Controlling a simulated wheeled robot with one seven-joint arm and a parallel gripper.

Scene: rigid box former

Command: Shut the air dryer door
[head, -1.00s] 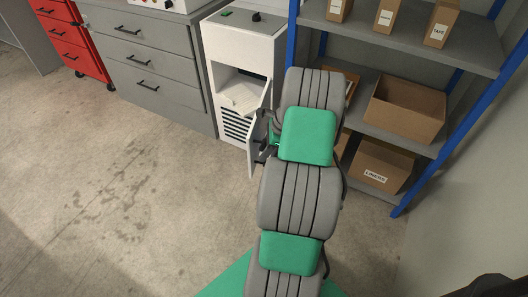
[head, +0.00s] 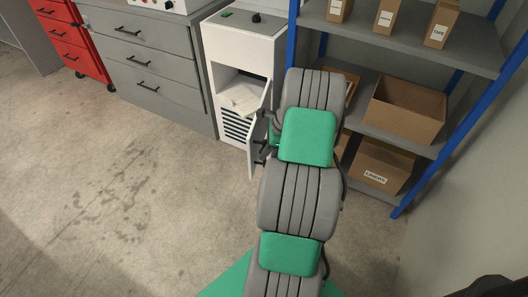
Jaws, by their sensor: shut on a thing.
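The air dryer (head: 241,45) is a white upright cabinet with a grey top panel. Its door (head: 256,140) is a narrow white panel, swung open and seen nearly edge-on at the cabinet's right side. The opening shows a pale inside shelf (head: 243,95). My gripper (head: 265,148) is small and dark at the door's outer face, mostly hidden by my grey and green arm. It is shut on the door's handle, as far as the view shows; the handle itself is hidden.
Grey drawers (head: 155,65) stand directly left of the dryer, with a red drawer cabinet (head: 70,38) further left. A blue-framed shelf (head: 430,135) with cardboard boxes (head: 402,108) stands close on the right. The concrete floor (head: 120,200) in front is clear.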

